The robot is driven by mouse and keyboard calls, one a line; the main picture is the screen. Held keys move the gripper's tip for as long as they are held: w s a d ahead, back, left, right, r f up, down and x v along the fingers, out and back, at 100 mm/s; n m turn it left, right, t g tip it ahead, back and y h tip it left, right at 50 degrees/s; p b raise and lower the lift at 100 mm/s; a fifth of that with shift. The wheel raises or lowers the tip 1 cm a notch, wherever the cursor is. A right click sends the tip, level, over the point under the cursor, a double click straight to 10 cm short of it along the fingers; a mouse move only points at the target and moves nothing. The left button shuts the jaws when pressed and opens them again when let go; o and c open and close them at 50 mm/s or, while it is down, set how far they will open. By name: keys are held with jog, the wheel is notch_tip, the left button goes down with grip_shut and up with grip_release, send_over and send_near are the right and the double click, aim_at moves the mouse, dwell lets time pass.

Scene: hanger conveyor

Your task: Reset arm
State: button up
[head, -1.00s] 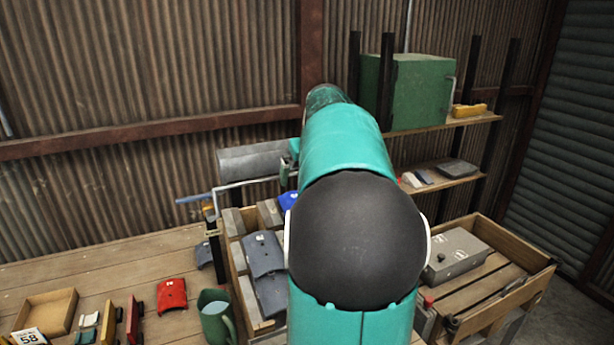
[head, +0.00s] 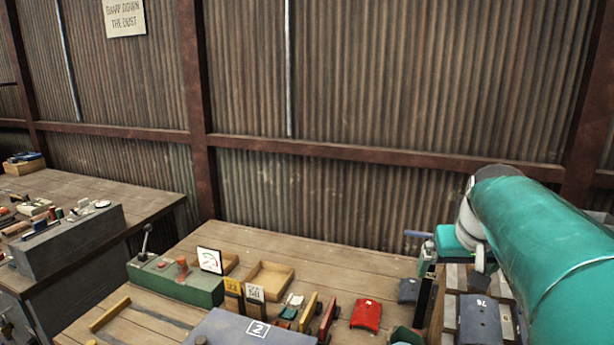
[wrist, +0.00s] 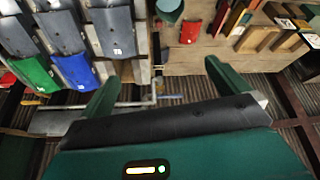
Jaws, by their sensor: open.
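My gripper (wrist: 160,90) shows in the wrist view with its two green fingers spread wide apart and nothing between them. Beyond the fingers are a metal rail (wrist: 110,104) and the edge of the wooden bench (wrist: 213,62).
Curved grey pieces (wrist: 115,30), a green one (wrist: 33,75) and a blue one (wrist: 75,70) lie in rows near the gripper. A red curved piece (head: 367,314) and a wooden tray (head: 269,279) lie on the bench. A green control box (head: 175,281) stands further left.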

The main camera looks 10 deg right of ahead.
jog(key=s+a+f+n, duration=0.1)
jog(key=s+a+f, duration=0.2)
jog(key=a, duration=0.4)
jog(key=s+a+f+n+y, duration=0.1)
jog(key=s+a+f, duration=0.2)
jog(key=s+a, duration=0.2)
jog(key=s+a+f+n+t+y, duration=0.1)
jog(key=s+a+f, duration=0.2)
jog(key=a, duration=0.6)
jog(key=shift+s+a+n, duration=0.15)
jog(key=shift+s+n, duration=0.15)
jog(key=shift+s, duration=0.15)
